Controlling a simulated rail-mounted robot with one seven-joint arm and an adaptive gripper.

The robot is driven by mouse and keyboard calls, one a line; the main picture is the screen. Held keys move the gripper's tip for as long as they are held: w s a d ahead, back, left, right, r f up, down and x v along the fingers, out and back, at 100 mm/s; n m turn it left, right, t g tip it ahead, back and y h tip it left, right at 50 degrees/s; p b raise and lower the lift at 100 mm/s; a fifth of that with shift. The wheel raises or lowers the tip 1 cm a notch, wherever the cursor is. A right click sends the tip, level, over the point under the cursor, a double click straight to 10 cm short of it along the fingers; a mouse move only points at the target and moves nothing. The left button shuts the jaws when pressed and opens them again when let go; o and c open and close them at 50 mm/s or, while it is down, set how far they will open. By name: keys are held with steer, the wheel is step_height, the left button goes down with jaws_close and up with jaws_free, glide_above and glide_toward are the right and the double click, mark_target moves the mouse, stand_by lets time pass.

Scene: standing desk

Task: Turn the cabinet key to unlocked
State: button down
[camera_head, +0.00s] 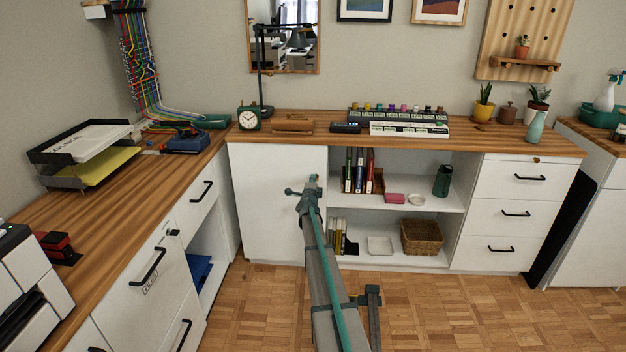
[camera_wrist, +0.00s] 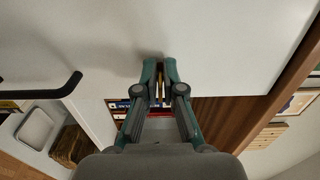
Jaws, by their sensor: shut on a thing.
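The white cabinet door (camera_head: 272,185) stands under the wooden desktop, left of the open shelves. It fills the upper part of the wrist view (camera_wrist: 120,35), with a black bar handle (camera_wrist: 42,92) at the left. My gripper (camera_head: 314,181) is at the upper right edge of this door. In the wrist view its two green fingertips (camera_wrist: 159,66) are close together at the door face, shut on the cabinet key. The fingers hide the key and its lock almost wholly, so I cannot tell which way the key is turned.
Beside the door are open shelves with books (camera_head: 361,172), a green cup (camera_head: 442,180) and a wicker basket (camera_head: 420,237). The wooden desktop (camera_head: 480,139) juts above; its underside is close to my gripper in the wrist view (camera_wrist: 262,88). The parquet floor (camera_head: 450,305) in front is clear.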

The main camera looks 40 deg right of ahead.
stand_by(0.4)
steer(key=c, duration=1.4)
jaws_free()
steer(key=shift+o, duration=0.2)
steer(key=v, duration=1.2)
